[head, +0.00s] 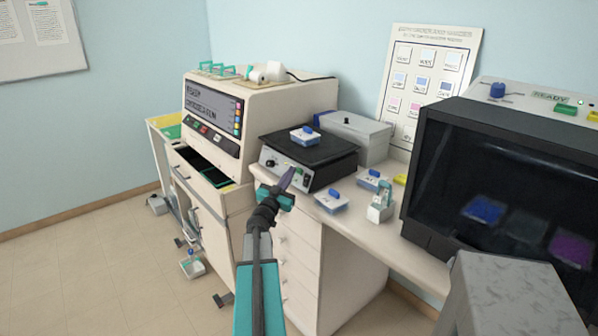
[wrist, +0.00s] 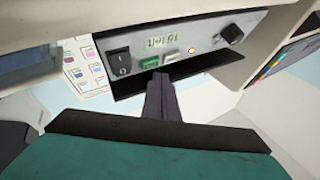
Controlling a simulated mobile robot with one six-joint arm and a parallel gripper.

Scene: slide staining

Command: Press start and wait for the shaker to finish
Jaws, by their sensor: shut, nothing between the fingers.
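The shaker (head: 322,180) stands on the bench with a black platform (head: 334,150). In the wrist view the shaker's front panel (wrist: 205,47) shows a black rocker switch (wrist: 119,62), a green button (wrist: 150,62), a grey button (wrist: 171,57), a dark knob (wrist: 231,34) and a lit amber lamp (wrist: 191,50). Its small display (wrist: 164,41) seems to read "10 left", upside down. My gripper (head: 288,176) is shut and empty, its tips (wrist: 160,76) close to the green and grey buttons; contact is unclear.
A grey box (head: 352,137) is behind the shaker. A dark-fronted cabinet (head: 510,180) fills the right. A cream machine (head: 225,118) stands left.

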